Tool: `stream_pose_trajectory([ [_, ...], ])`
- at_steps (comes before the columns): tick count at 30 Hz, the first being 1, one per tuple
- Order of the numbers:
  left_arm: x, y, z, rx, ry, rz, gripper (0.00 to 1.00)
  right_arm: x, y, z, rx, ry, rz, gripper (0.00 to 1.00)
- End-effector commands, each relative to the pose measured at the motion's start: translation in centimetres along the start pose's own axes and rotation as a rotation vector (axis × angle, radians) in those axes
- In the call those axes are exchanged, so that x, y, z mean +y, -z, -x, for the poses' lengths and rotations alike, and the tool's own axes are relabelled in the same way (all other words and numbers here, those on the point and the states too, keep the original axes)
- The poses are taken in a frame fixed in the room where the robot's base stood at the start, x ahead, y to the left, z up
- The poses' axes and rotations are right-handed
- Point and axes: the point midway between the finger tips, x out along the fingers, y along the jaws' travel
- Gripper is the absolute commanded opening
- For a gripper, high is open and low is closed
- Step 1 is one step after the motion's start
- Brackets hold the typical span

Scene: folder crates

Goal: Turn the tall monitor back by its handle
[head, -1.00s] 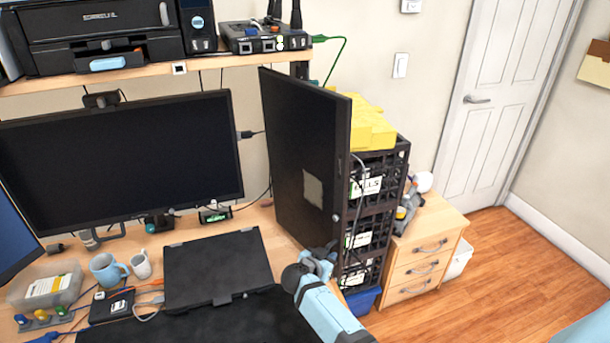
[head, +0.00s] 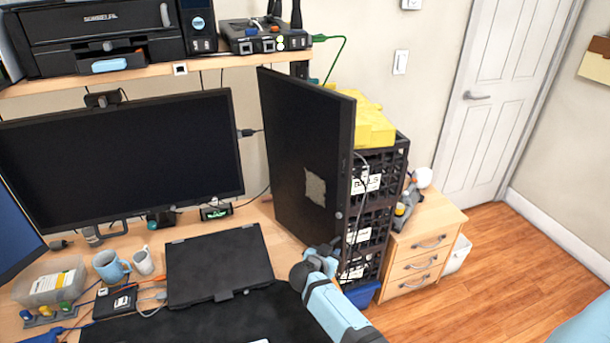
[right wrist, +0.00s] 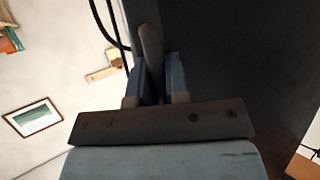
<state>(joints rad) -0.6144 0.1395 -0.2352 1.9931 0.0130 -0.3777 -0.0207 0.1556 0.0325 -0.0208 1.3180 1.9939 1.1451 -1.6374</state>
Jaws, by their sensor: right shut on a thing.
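The tall monitor (head: 290,140) is a dark upright panel at the right end of the desk, standing at an angle with a pale square patch on its face. My right gripper (head: 326,256) is at its lower near edge. In the right wrist view, the fingers (right wrist: 157,82) are shut on a grey rounded handle (right wrist: 151,45) beside the monitor's dark panel (right wrist: 230,60). The handle is mostly hidden by my gripper in the head view. My left gripper is not in view.
Black stacked crates (head: 378,205) with a yellow item (head: 372,125) on top stand close behind the tall monitor's right edge. A wide monitor (head: 120,155) is to the left. A closed laptop (head: 218,265) lies on the desk. A wooden drawer unit (head: 425,250) stands right.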

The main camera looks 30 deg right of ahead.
Motion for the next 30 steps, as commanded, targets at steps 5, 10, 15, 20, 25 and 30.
stream_pose_trajectory([
  [5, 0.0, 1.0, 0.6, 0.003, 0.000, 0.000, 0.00, 0.6, 0.6, -0.5, 0.004, 0.026, 0.010, 0.00],
  [10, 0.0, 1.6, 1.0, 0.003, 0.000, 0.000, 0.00, 1.0, 0.8, -0.9, 0.005, 0.054, 0.021, 0.00],
  [15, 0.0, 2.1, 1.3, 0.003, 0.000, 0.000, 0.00, 1.4, 0.9, -1.2, 0.003, 0.080, 0.032, 0.00],
  [20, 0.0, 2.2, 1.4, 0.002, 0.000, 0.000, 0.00, 1.6, 0.8, -1.3, 0.002, 0.092, 0.035, 0.00],
  [25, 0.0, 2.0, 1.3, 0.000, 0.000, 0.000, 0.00, 1.6, 0.8, -1.3, 0.002, 0.093, 0.036, 0.00],
  [30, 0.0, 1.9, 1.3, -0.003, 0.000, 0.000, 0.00, 1.6, 0.8, -1.3, 0.001, 0.093, 0.036, 0.00],
])
